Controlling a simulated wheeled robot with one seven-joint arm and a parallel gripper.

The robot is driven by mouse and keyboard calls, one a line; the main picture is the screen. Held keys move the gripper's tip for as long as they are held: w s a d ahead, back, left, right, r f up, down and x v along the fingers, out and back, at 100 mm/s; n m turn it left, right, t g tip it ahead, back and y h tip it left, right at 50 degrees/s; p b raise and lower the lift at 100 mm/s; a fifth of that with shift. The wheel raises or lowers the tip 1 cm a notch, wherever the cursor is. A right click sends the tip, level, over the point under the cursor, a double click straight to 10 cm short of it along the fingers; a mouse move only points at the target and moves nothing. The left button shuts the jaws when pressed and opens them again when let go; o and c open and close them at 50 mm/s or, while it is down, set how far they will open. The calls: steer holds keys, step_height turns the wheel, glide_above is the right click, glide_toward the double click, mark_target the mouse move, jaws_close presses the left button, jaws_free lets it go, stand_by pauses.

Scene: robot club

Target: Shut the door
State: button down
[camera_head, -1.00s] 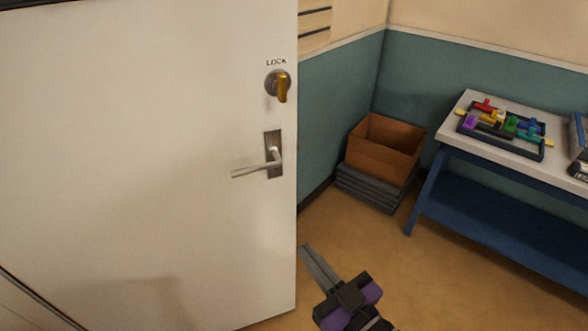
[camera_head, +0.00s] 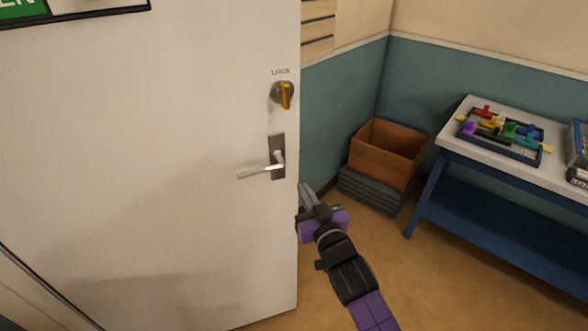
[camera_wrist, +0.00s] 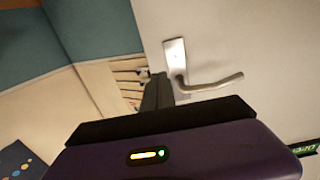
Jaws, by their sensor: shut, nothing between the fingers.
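The white door (camera_head: 150,170) stands open into the room and fills the left of the head view. It has a silver lever handle (camera_head: 262,172) and a gold lock knob (camera_head: 284,95) under a LOCK label. My gripper (camera_head: 306,188) is shut and empty, just right of the door's free edge and a little below the handle. In the wrist view the door (camera_wrist: 260,40) is on the right with its handle (camera_wrist: 210,82), and my gripper fingers (camera_wrist: 157,88) point up just left of the handle plate. I cannot tell whether the fingers touch the door.
A brown cardboard box (camera_head: 385,152) sits on grey stacked slabs (camera_head: 368,190) in the corner. At the right is a table (camera_head: 485,145) with a blue lower shelf and a tray of colourful parts (camera_head: 460,133). Tan floor (camera_head: 370,240) is clear between door and table.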

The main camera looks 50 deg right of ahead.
mark_target(290, 164)
steer(key=p+x, duration=0.1)
steer(key=x, duration=0.6)
steer(key=shift+r+p, duration=0.15)
steer(key=shift+p, duration=0.15)
steer(key=shift+w+d, duration=0.3)
steer(key=shift+w, duration=0.3)
